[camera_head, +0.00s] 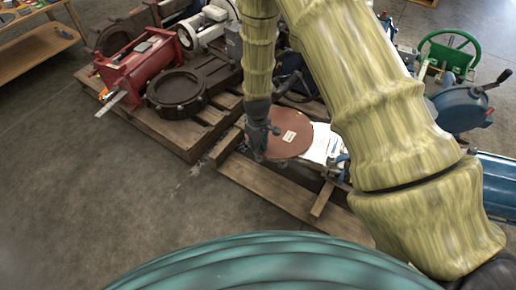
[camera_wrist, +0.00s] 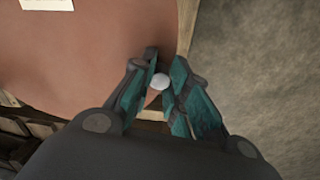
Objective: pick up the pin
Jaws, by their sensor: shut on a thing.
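The pin (camera_wrist: 159,81) shows in the wrist view as a small pale grey rounded end between the teal-padded fingers of my gripper (camera_wrist: 164,66). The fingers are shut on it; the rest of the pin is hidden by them. In the head view my gripper (camera_head: 259,153) points down at the left edge of a reddish-brown round disc (camera_head: 292,140). I cannot make out the pin in the head view. Whether the pin touches anything below cannot be told.
The disc lies on a wooden pallet (camera_head: 265,188), with white paper (camera_head: 322,143) beside it. A second pallet (camera_head: 186,137) holds a red machine (camera_head: 139,70) and a dark ring (camera_head: 176,93). A green handwheel (camera_head: 449,50) stands at right. The concrete floor at left is clear.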

